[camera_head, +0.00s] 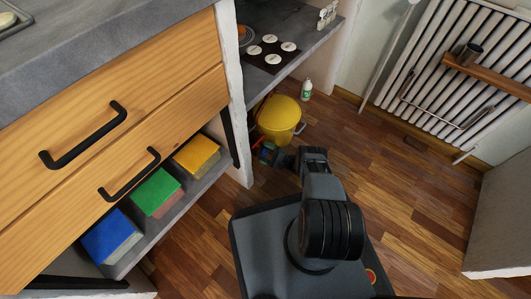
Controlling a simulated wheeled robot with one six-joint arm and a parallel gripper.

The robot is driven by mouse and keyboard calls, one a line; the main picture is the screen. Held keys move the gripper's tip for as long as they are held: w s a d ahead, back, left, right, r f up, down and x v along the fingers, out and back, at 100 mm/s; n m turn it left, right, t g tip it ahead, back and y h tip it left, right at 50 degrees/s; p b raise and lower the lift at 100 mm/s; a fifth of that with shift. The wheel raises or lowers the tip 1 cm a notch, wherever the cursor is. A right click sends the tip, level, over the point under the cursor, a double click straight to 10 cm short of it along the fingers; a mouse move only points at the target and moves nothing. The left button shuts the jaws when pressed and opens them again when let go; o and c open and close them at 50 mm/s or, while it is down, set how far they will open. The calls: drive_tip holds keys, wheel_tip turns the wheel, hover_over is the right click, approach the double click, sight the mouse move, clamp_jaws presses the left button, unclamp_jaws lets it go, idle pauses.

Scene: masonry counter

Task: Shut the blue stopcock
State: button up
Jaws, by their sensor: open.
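I cannot make out a blue stopcock for certain in this view. My gripper (268,154) is at the end of my folded arm, pointing left toward the counter, in front of the yellow bin. It is open, and I see nothing held in it. Small blue, green and red patches show at its tip. I cannot tell whether they belong to the gripper or to something behind it. My arm hides part of the floor there.
A yellow bin (279,115) stands under the counter, beside a small bottle (307,89). Blue (109,237), green (155,192) and yellow (196,153) blocks sit on a low shelf under wooden drawers (110,110). A radiator (440,75) is at the back right. Wooden floor (410,205) is clear on the right.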

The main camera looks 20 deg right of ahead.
drive_tip(key=r+v, duration=0.2)
drive_tip(key=v, duration=1.1)
drive_tip(key=shift+s+d+r, duration=0.2)
drive_tip(key=shift+r, duration=0.05)
